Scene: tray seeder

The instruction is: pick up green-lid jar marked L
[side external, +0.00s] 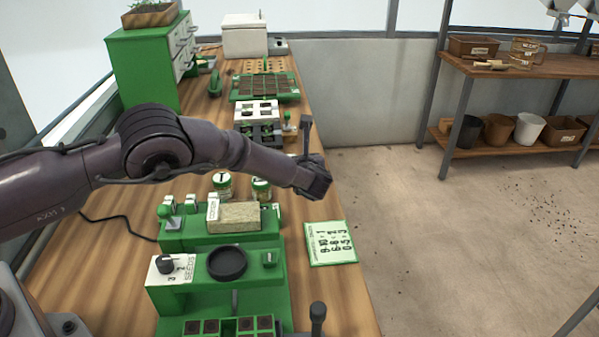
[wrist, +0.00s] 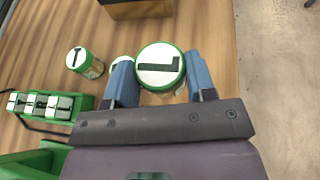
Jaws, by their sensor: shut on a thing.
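The green-lid jar marked L (wrist: 160,80) is between the two blue fingers of my gripper (wrist: 159,63) in the wrist view. Its white lid top carries a black L and has a green rim. My gripper is shut on it. In the side external view my gripper (side external: 316,180) is at the right side of the bench, and I cannot make out the held jar there. A second green-lid jar marked T (wrist: 80,58) stands to the left in the wrist view. Another white-topped jar (wrist: 121,60) is partly hidden behind the left finger.
In the side external view two jars (side external: 221,183) stand behind a green stand with a tan block (side external: 235,216). A green seeder with a black dish (side external: 227,262) is in front. A green card (side external: 331,243) lies at the right bench edge. Trays stand at the back.

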